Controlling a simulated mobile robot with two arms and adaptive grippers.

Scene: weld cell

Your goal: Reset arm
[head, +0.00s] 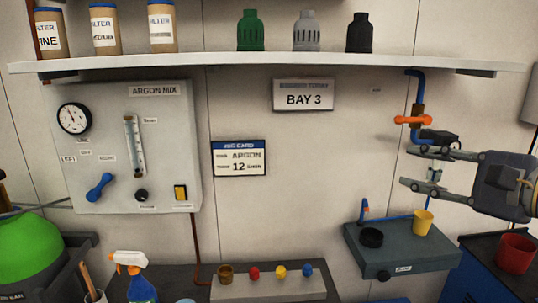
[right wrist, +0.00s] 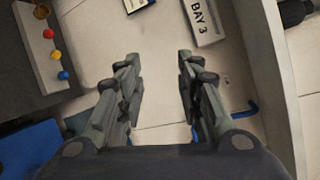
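My right gripper (head: 420,164) comes in from the right in the head view, in front of the wall and below the orange-handled valve (head: 412,120) on the blue pipe. Its two fingers are apart with nothing between them. In the right wrist view the fingers (right wrist: 158,85) are also spread and empty, with bare wall behind. My left gripper is not in view.
A shelf (head: 270,62) with canisters and bottles runs above. An argon panel (head: 160,110) hangs at left. Below the right gripper, a grey unit (head: 440,255) bears a yellow cup (head: 423,222). A red cup (head: 515,254) stands at lower right.

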